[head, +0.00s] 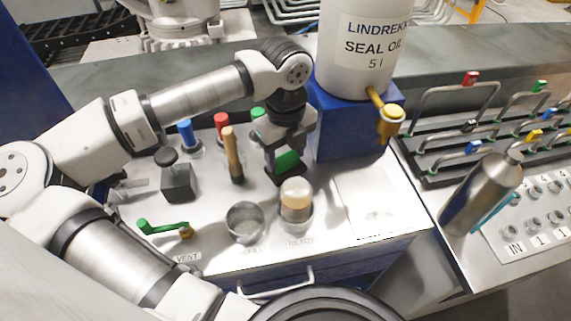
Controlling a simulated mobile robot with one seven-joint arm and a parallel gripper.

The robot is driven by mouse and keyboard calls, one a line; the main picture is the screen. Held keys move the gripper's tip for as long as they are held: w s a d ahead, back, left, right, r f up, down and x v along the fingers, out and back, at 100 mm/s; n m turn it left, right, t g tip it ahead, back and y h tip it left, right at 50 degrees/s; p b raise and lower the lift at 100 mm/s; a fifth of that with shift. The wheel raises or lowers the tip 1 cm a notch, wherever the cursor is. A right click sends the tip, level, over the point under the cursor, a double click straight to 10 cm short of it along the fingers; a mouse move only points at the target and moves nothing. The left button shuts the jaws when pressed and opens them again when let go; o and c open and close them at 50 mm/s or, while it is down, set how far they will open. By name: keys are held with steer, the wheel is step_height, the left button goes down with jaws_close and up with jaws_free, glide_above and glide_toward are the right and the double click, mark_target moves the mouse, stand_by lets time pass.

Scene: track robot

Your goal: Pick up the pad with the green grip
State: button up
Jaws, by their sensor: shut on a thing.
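The pad with the green grip (287,160) is at my gripper (285,156), on the white bench top left of the blue stand. My gripper points down and is shut on the green grip. The fingers and the dark parts merge, so I cannot tell whether the pad touches the bench or is slightly raised. Part of the grip is hidden by the gripper.
A wooden-handled tool (232,155) stands close to the left. A metal cup (245,222) and a cup with amber contents (296,200) stand in front. Blue (186,133), red (221,122) and green (258,113) tops are behind. The blue stand (345,130) carries an oil drum (357,85).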

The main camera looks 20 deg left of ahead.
mark_target(285, 158)
steer(key=shift+c, duration=0.5)
steer(key=shift+r, duration=0.1)
step_height(285, 158, up, 20)
steer(key=p, duration=0.9)
